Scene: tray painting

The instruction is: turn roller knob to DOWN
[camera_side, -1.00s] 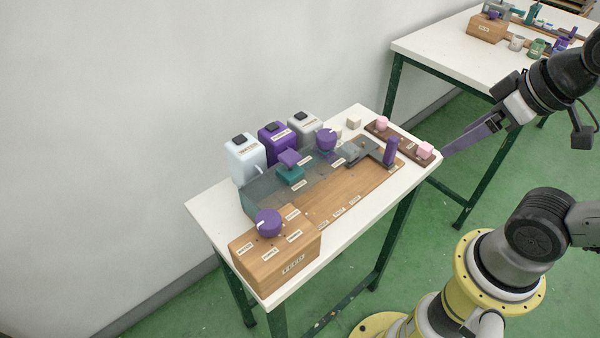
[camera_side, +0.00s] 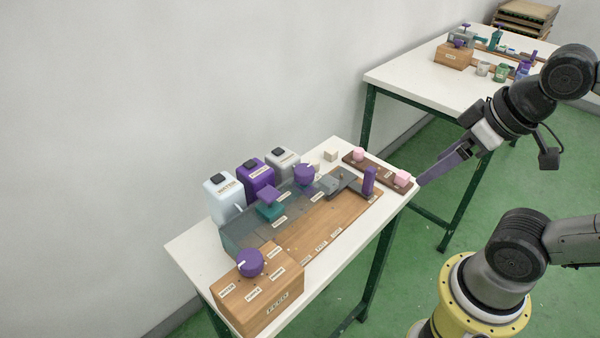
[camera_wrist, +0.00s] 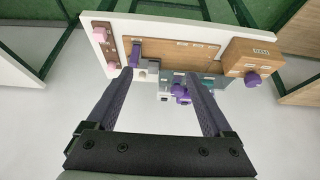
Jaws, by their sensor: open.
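A purple round knob (camera_side: 304,175) stands on the grey machine at the far part of the white table; it seems to be the roller knob, its setting too small to read. In the wrist view purple parts of the machine (camera_wrist: 180,92) show between the fingers, the knob hard to single out. A second purple knob (camera_side: 250,262), with a white pointer mark, sits on the wooden FEED box (camera_side: 258,300); that box also shows in the wrist view (camera_wrist: 250,53). My gripper (camera_side: 418,182) is open and empty by the table's right corner, apart from both knobs; its fingers show in the wrist view (camera_wrist: 158,72).
White, purple and grey bottles (camera_side: 256,178) stand behind the machine. A purple upright handle (camera_side: 369,182) rises near the wooden board (camera_side: 322,228). A dark strip (camera_side: 378,172) with pink pieces lies at the right end. Another table (camera_side: 400,75) stands behind.

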